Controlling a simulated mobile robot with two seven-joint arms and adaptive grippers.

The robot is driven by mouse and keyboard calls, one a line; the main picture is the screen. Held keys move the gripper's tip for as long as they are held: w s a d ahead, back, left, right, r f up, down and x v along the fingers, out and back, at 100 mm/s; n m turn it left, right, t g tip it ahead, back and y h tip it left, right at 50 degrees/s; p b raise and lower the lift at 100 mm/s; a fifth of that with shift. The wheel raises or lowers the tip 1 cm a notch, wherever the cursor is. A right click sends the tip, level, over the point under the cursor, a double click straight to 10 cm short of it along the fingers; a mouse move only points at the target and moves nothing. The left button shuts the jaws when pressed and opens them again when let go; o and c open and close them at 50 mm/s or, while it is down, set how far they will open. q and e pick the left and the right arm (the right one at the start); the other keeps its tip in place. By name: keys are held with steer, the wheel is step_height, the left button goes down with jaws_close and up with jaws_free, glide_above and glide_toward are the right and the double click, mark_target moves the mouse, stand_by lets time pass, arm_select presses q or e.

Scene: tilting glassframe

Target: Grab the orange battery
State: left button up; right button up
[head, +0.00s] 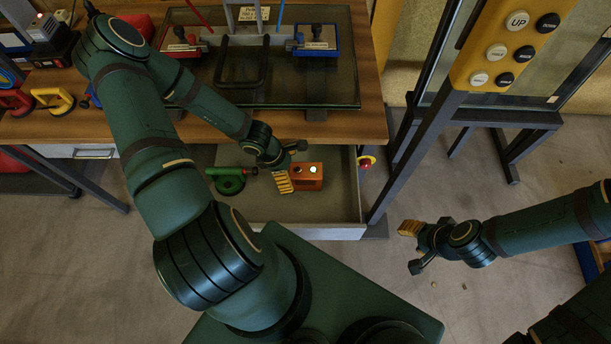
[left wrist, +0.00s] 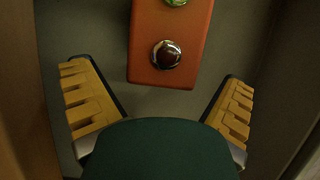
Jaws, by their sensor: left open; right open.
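The orange battery (head: 308,177) is a small box lying in the open drawer, with a lit green button and a dark round one on top. In the left wrist view the battery (left wrist: 148,60) is at the top centre, beyond the fingertips. My left gripper (head: 291,168) is over the drawer at the battery's left side; part of it is hidden. Its yellow-padded fingers are spread and empty in the left wrist view (left wrist: 158,90). My right gripper (head: 410,248) is open and empty over the floor at the right, well away from the drawer.
The drawer (head: 345,200) also holds a green tool (head: 230,179) left of the battery. The wooden table (head: 340,130) edge lies just above the drawer. A dark post (head: 425,150) and a red knob (head: 366,162) stand at the drawer's right. Floor between drawer and right gripper is clear.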

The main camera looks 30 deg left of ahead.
mark_target(303, 170)
arm_select(q)
steer(key=w+d, duration=0.1)
steer(key=d, duration=0.1)
steer(key=w+d, duration=0.1)
steer(key=shift+w+d, duration=0.1)
steer(key=shift+d, duration=0.25)
steer(key=shift+w+d+f+b, duration=0.1)
steer(key=shift+d+f+b, duration=0.05)
steer(key=shift+f+b, duration=0.35)
steer(key=c, duration=1.4)
